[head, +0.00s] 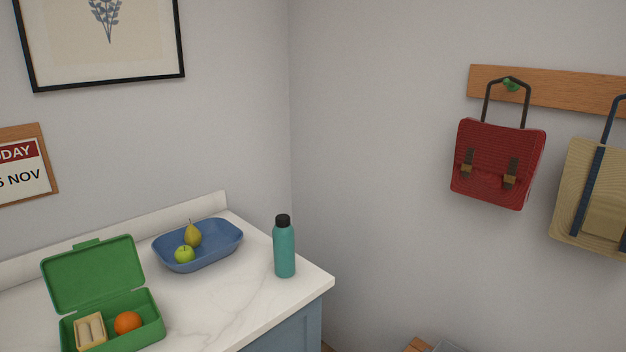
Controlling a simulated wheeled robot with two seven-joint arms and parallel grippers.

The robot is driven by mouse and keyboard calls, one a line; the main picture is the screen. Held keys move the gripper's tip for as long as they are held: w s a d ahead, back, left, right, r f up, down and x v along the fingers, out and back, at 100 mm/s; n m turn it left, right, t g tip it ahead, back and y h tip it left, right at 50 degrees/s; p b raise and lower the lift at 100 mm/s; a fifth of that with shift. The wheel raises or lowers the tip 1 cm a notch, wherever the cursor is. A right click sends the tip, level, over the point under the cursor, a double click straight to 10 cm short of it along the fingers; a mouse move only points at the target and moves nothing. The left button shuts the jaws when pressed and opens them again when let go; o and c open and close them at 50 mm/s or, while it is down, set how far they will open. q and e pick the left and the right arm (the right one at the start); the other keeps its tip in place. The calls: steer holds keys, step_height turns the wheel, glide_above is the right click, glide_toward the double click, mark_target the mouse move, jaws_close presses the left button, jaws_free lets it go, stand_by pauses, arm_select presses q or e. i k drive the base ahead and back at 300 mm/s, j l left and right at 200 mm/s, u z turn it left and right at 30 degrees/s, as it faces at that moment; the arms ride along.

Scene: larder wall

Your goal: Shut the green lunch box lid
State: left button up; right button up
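The green lunch box (148,326) stands on the marble counter at the lower left. Its green lid (93,274) is open and stands up at the back of the box, leaning back a little. Inside the box are an orange (128,323) and, to its left, a pale box-shaped item with light rolls or sticks (90,332). The front left of the box is cut off by the picture's lower edge. Neither of my grippers is in view.
A blue tray (222,247) with a pear (193,235) and a green apple (184,254) sits behind and right. A teal bottle (284,250) stands near the counter's right edge. Bare counter (225,300) lies right of the box. Red (497,165) and beige (605,205) bags hang on the right wall.

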mark_target(96, 272)
steer(key=u, duration=1.3)
